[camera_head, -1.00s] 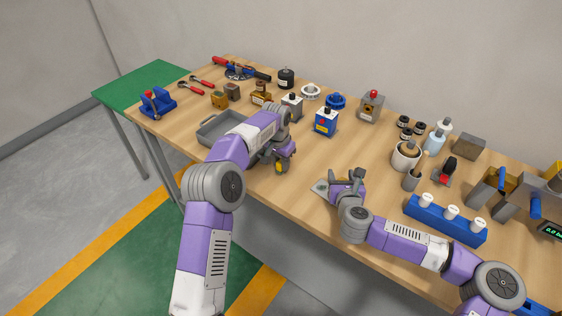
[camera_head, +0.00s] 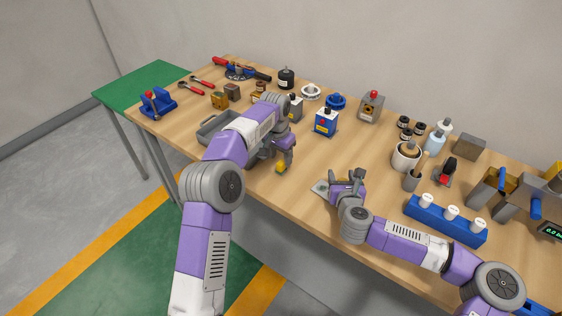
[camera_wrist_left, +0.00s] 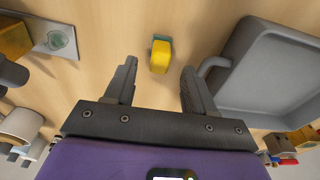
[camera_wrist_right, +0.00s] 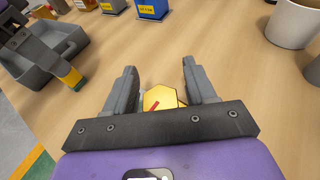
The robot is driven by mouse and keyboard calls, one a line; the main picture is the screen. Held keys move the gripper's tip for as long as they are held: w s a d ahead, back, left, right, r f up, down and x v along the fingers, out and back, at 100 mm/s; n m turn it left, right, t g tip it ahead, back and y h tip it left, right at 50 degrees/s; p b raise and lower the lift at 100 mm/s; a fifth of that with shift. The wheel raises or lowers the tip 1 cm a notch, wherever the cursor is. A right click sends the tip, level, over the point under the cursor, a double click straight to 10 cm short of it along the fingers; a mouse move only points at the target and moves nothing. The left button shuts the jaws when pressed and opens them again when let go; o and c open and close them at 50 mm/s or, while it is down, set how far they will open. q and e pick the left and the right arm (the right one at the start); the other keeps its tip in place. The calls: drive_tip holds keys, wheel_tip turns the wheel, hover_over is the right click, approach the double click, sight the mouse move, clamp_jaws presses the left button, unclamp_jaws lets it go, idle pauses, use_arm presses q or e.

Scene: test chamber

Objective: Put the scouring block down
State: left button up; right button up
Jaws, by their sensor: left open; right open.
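The scouring block (camera_head: 281,168), yellow with a green layer, is at the front of the wooden table. In the left wrist view the block (camera_wrist_left: 160,58) lies beyond and between the fingertips, with gaps to both fingers. My left gripper (camera_head: 283,158) is open just above it and holds nothing. The block (camera_wrist_right: 70,79) also shows at the left of the right wrist view. My right gripper (camera_wrist_right: 160,75) is open over a yellow faceted piece (camera_wrist_right: 160,97) with a red mark; the fingers partly frame it.
A grey tray (camera_wrist_left: 272,97) stands close beside the block. A thin metal plate (camera_head: 320,188) lies near my right gripper. A blue-white box (camera_head: 326,122), a beige cup (camera_head: 400,162) and a blue rack (camera_head: 440,222) stand farther right. Bare table surrounds the block.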

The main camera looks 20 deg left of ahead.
sight(281, 163)
use_arm(q)
wheel_tip(281, 163, up, 8)
drive_tip(key=s, duration=0.1)
drive_tip(key=shift+a+r, duration=0.15)
drive_tip(key=shift+r, duration=0.05)
drive_tip(key=shift+o, duration=0.4)
drive_tip(key=shift+a+f, duration=0.1)
drive_tip(key=shift+a, duration=0.05)
drive_tip(key=f+t, duration=0.1)
drive_tip(key=f, duration=0.3)
drive_tip(key=w+f+t, duration=0.1)
drive_tip(key=f, duration=0.3)
drive_tip(key=f+t+h, duration=0.1)
drive_tip(key=f, duration=0.4)
drive_tip(key=shift+w+d, duration=0.25)
drive_tip(key=shift+d, duration=0.1)
clamp_jaws()
idle(0.3)
drive_tip(key=shift+r, duration=0.1)
